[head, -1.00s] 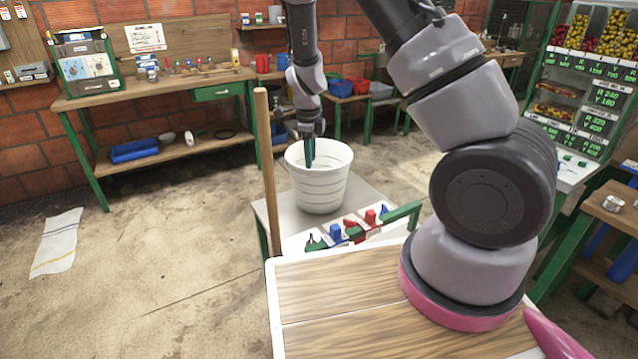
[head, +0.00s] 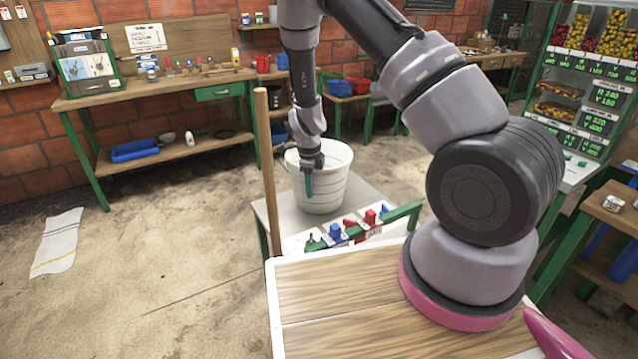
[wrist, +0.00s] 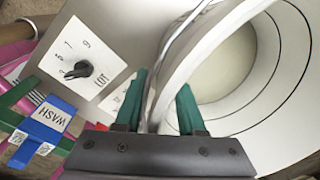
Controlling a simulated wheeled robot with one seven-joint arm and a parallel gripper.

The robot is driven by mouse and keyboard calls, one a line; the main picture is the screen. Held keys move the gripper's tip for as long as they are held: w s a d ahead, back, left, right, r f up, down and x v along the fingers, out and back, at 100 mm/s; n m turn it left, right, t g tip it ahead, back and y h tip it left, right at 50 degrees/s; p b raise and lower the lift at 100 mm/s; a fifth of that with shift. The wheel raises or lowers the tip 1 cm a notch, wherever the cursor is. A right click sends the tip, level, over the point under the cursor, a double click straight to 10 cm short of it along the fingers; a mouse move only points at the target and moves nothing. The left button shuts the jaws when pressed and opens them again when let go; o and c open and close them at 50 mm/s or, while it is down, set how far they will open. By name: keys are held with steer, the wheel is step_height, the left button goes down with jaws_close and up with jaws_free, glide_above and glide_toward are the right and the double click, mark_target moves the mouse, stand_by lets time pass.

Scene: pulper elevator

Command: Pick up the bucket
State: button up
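The white ribbed bucket (head: 335,185) stands upright on a small light-topped table behind the wooden surface. My gripper (head: 309,186) is at the bucket's near left rim, pointing down. In the wrist view my gripper (wrist: 160,108) has its two green fingers apart, with the bucket wall (wrist: 176,62) passing between them. One finger is outside the bucket and the other is inside. A gap shows between the fingers, and they do not look closed on the wall. The bucket's interior (wrist: 235,62) looks empty where visible.
A control panel with a dial (wrist: 78,70) and a blue WASH switch (wrist: 46,122) lies beside the bucket. A wooden pole (head: 265,170) stands left. Open floor (head: 150,240) lies further left.

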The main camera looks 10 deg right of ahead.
jaws_close()
steer(key=shift+w, duration=0.1)
stand_by(1.2)
